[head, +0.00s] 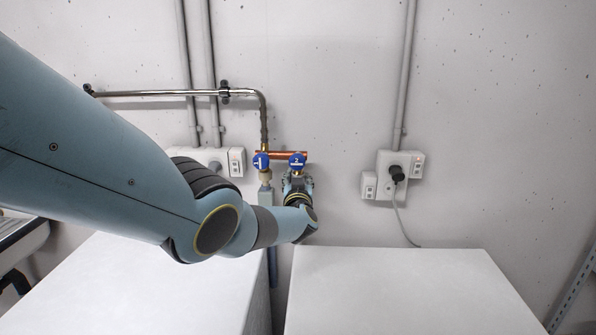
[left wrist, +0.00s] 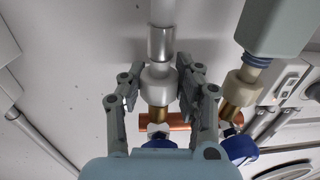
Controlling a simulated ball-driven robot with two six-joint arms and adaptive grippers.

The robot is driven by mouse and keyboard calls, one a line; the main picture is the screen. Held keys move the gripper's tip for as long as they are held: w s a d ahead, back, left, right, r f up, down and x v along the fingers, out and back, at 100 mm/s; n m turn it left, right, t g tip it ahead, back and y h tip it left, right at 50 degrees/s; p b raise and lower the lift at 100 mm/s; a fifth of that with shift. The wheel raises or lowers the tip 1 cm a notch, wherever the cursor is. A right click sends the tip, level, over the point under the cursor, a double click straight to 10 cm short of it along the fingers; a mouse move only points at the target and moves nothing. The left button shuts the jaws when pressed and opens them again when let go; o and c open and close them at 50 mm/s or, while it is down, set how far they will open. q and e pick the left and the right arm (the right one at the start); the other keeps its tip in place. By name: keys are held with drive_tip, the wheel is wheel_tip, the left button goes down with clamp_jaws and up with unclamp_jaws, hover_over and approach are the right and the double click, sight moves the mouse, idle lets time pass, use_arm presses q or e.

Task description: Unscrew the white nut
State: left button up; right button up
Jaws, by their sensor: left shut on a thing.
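The white nut (left wrist: 158,84) is in the middle of the left wrist view, on a light grey hose (left wrist: 162,30) and next to a brass fitting. My left gripper (left wrist: 159,88) is shut on it, with one finger on each side. In the head view my left gripper (head: 297,184) is just below the blue valve handle marked 2 (head: 298,160). There the nut is hidden by my gripper and wrist. My right gripper is in neither view.
A second valve handle, marked 1 (head: 261,161), and its grey-green hose connector (left wrist: 275,27) are close beside my gripper. A copper pipe (left wrist: 179,121) joins the valves. White machine tops (head: 400,290) stand below. A plugged socket (head: 397,172) is on the wall at right.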

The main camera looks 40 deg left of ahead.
use_arm(q)
drive_tip(key=shift+s+a+m+t+h, duration=0.1)
drive_tip(key=shift+m+t+h, duration=0.8)
drive_tip(key=shift+h, duration=0.2)
drive_tip(key=shift+f+m+t+h+b, duration=0.15)
drive_tip(key=shift+m+t+h+b, duration=0.3)
drive_tip(key=shift+h+b, duration=0.25)
drive_tip(key=shift+m+t+h+b, duration=0.25)
drive_tip(key=shift+m+h+b, duration=0.2)
drive_tip(key=shift+h, duration=0.15)
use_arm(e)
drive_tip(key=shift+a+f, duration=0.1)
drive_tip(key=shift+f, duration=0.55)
use_arm(q)
drive_tip(key=o, duration=1)
drive_tip(key=shift+w+d, duration=0.25)
